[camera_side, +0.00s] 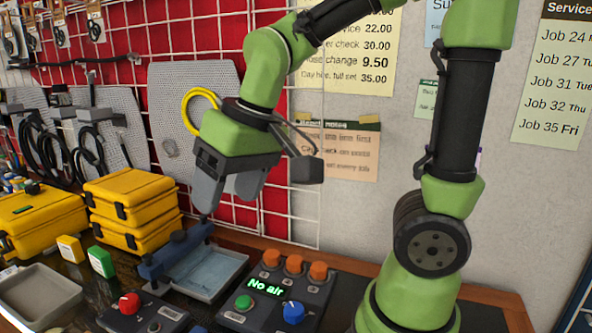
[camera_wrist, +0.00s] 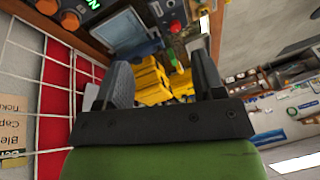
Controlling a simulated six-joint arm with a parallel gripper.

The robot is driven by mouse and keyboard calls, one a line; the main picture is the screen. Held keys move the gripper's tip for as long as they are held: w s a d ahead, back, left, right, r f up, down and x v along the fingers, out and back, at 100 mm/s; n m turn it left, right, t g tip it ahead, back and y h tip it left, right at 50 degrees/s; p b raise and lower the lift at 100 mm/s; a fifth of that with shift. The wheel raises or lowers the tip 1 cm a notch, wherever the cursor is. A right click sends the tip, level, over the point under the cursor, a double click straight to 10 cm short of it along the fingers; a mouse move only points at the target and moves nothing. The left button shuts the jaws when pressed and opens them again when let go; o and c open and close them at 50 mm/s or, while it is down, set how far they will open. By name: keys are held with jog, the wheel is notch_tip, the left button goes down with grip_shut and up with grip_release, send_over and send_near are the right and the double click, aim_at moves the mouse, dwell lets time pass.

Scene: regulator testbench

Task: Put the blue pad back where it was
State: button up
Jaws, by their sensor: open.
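A small blue patch (camera_side: 197,329) shows at the bottom edge of the side view, mostly cut off. I cannot tell which of these blue things is the pad.
A green block (camera_side: 101,262) and a yellow block (camera_side: 70,249) stand left of the fixture, near yellow cases (camera_side: 130,190). An empty grey tray (camera_side: 38,292) is at far left. A control box (camera_side: 272,294) reading "No air" stands in front, beside a red-button box (camera_side: 140,313).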

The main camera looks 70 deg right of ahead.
jog(key=s+r+m+t, duration=0.1)
jog(key=s+r+t, duration=0.2)
jog(key=s, duration=0.6)
jog(key=shift+d+r+y, duration=0.2)
jog(key=shift+d+y, duration=0.1)
jog(key=shift+d, duration=0.1)
